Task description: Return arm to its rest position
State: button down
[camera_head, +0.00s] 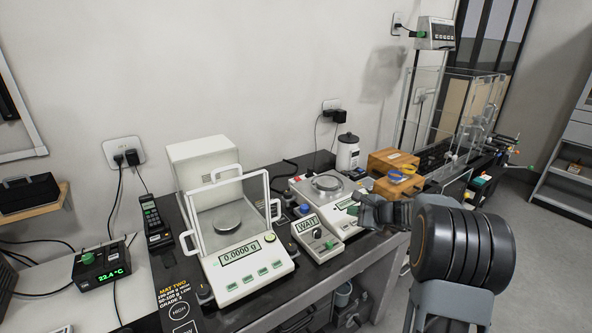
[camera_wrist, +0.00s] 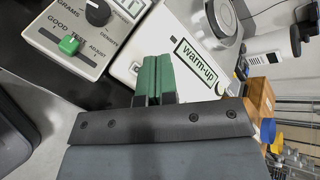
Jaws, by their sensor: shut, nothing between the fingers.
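My gripper (camera_head: 354,209) is at the end of my arm, which reaches in from the right over the front edge of the weighing table. In the wrist view its two green fingers (camera_wrist: 155,78) are together, with nothing between them. A control box (camera_head: 320,241) with a "WAIT" display stands to the left of the gripper. I cannot tell whether the fingers touch anything.
A glass-doored balance (camera_head: 245,270) reading 0.0000 g stands left of the control box. Behind are a white bottle (camera_head: 347,153) and a wooden box (camera_head: 393,165). A clear glass enclosure (camera_head: 470,105) stands at the far right. Open floor (camera_head: 545,225) lies right of the table.

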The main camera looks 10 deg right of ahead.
jog(key=s+f+n+g, duration=0.1)
jog(key=f, duration=0.1)
jog(key=s+a+f+n+g, duration=0.1)
jog(key=s+f, duration=0.1)
jog(key=shift+s, duration=0.3)
jog(key=s+a+r+n+g+h+p, duration=0.1)
jog(key=s+a+r+n+h+p, duration=0.1)
jog(key=s, duration=0.6)
jog(key=s+a+r+n+g+h+p, duration=0.2)
jog(key=s+a+r+n, duration=0.3)
jog(key=s+n, duration=0.4)
jog(key=s+a+r+n+g+h+p, duration=0.1)
jog(key=s+a+r+n+h+p, duration=0.2)
jog(key=s, duration=0.5)
notch_tip(320, 180, up, 2)
jog(key=a+n, duration=0.1)
jog(key=n, duration=0.2)
jog(key=shift+s+a+r+g, duration=0.15)
jog(key=shift+a+r+g, duration=0.05)
jog(key=shift+r+g, duration=0.1)
